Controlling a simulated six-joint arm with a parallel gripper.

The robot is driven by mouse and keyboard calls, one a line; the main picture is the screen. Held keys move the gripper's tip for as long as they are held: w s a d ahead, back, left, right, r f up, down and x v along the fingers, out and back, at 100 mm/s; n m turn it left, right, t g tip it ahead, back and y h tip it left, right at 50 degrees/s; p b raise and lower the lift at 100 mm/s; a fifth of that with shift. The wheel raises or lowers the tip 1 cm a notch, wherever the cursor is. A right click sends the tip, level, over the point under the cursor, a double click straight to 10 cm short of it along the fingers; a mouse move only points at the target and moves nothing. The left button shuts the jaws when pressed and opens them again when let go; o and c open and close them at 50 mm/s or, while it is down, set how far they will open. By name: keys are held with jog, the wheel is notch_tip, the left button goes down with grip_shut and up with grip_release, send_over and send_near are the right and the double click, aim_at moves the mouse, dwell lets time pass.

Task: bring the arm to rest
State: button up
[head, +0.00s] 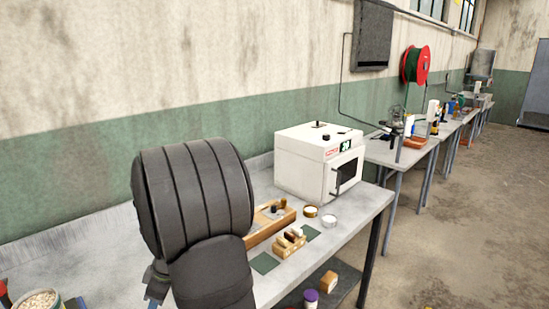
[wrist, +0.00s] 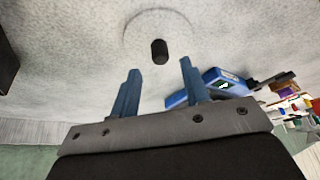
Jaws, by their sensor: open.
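My gripper (wrist: 158,90) shows in the wrist view with its two blue fingers apart. Nothing is between the fingers. Beyond the fingertips a pale round lid-like disc with a black knob (wrist: 160,51) lies on the light grey surface; whether the fingers are near it in depth I cannot tell. In the head view my dark arm fills the left middle and hides part of the bench. Only a small grey-blue part of my gripper (head: 156,284) shows at the lower left of the arm.
A white oven-like box (head: 318,162) stands at the back of the grey bench (head: 345,218). In front of it are a wooden tray (head: 268,228), a wooden block holder (head: 290,243) and small round dishes (head: 329,221). A blue device with a display (wrist: 222,79) lies right of my fingers.

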jog(key=v, duration=0.7)
jog(key=x, duration=1.1)
jog(key=shift+f, duration=0.15)
jog(key=shift+a+r, duration=0.1)
jog(key=shift+r, duration=0.15)
notch_tip(320, 180, up, 4)
jog(key=shift+f, duration=0.15)
jog(key=w+d+r, duration=0.1)
jog(key=d+r, duration=0.6)
jog(key=d, duration=0.4)
jog(key=s+a+r, duration=0.2)
jog(key=a+r, duration=0.1)
jog(key=a, duration=0.6)
jog(key=s+a+r, duration=0.1)
jog(key=a+r, duration=0.3)
jog(key=a, duration=0.5)
jog(key=s+a+r, duration=0.2)
jog(key=a+r, duration=0.2)
jog(key=a, duration=0.6)
jog(key=shift+s+r, duration=0.25)
jog(key=shift+s, duration=0.1)
